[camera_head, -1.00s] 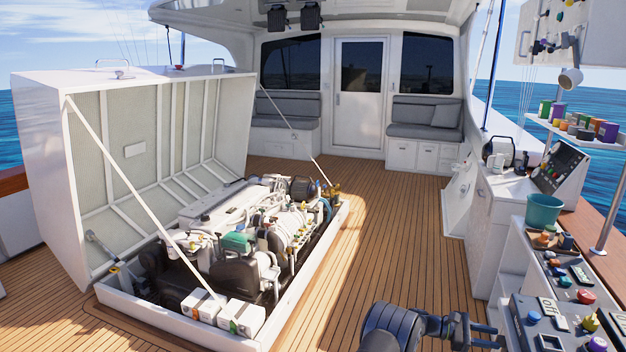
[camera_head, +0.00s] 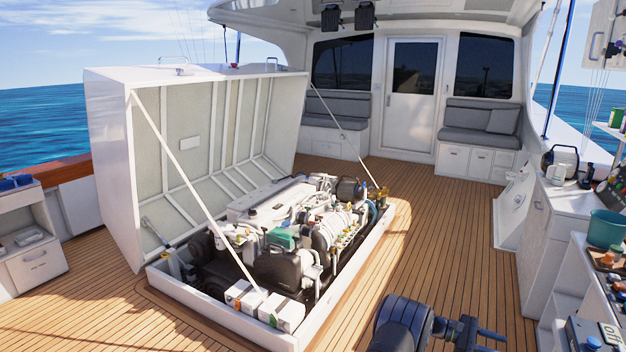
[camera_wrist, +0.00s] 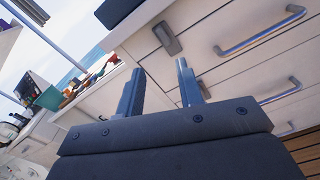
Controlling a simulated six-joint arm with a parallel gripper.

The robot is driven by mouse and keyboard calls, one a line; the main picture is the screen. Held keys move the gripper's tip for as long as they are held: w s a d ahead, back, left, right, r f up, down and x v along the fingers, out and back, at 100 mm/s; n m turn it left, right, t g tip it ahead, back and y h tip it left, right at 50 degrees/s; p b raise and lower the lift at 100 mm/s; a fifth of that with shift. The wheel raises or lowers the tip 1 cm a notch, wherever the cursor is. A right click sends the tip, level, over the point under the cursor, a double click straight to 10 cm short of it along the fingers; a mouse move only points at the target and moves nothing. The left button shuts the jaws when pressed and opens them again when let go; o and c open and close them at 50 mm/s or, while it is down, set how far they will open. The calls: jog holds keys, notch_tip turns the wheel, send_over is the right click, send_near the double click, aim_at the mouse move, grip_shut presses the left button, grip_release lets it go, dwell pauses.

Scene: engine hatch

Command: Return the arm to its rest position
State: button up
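My gripper (camera_head: 490,341) is at the bottom right of the head view, at the end of my dark arm (camera_head: 402,325). It is over the deck, left of the right-hand counter. In the wrist view the two fingers of my gripper (camera_wrist: 160,82) stand apart with nothing between them. Behind them are white drawers with metal handles (camera_wrist: 262,36). The lower part of my arm is cut off by the head view's bottom edge.
The open engine hatch box (camera_head: 215,165) stands left of my arm, with the engine (camera_head: 290,235) exposed inside its coaming. A white counter (camera_head: 545,225) with a teal bucket (camera_head: 606,229) runs along the right. Plank deck (camera_head: 440,240) lies clear between them.

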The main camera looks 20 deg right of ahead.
jog(key=s+d+m, duration=0.4)
jog(key=s+d, duration=0.2)
jog(key=shift+s+d+f+m, duration=0.15)
jog(key=shift+s+d+m, duration=0.15)
jog(key=shift+d+m, duration=0.1)
jog(key=shift+a, duration=0.1)
jog(key=w+a+n, duration=0.7)
jog(key=w+a, duration=0.2)
jog(key=a, duration=0.1)
jog(key=x, duration=0.7)
jog(key=shift+d+r, duration=0.2)
jog(key=shift+d, duration=0.15)
jog(key=shift+s, duration=0.1)
